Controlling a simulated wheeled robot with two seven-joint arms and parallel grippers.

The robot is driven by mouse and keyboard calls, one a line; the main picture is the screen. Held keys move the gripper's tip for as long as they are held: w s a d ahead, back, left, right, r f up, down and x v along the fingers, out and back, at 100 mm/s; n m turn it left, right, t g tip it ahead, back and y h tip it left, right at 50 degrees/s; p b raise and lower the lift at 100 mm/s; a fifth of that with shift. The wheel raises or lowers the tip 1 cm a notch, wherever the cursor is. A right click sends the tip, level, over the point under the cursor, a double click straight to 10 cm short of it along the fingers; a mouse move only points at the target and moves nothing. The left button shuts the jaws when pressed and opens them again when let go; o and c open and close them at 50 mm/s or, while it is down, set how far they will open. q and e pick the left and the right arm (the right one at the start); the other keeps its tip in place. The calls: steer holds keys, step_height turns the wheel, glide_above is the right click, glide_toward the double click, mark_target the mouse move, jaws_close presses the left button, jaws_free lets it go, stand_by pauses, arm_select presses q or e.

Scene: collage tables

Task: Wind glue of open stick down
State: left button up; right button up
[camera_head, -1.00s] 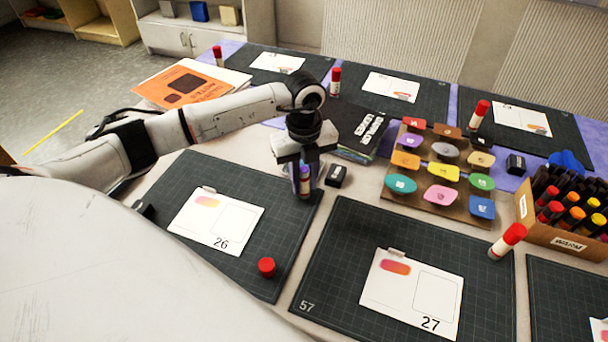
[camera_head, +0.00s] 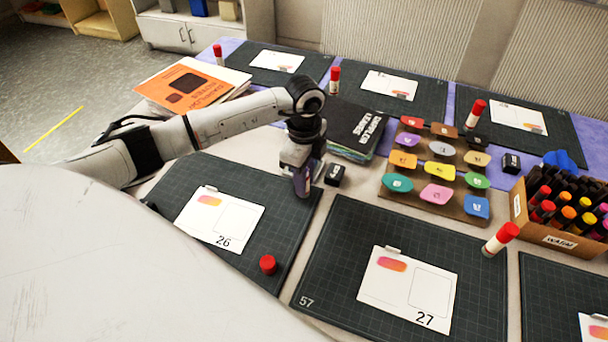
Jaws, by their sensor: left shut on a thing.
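My left gripper (camera_head: 302,186) points down over the right part of the dark cutting mat (camera_head: 197,180) that bears card 26 (camera_head: 222,221). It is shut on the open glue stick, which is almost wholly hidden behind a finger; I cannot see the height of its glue. A loose red cap (camera_head: 268,265) sits on the same mat, nearer to me and apart from the gripper. My right gripper is not in view.
A black eraser-like block (camera_head: 334,175) lies close to the gripper's right. Behind it are dark books (camera_head: 361,128). A rack of coloured pieces (camera_head: 439,160), a marker box (camera_head: 560,238) and a capped glue stick (camera_head: 500,238) stand further right.

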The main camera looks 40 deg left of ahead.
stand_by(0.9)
arm_select(q)
steer(key=o, duration=1.6)
steer(key=shift+r, duration=0.1)
steer(key=shift+r, duration=3.75)
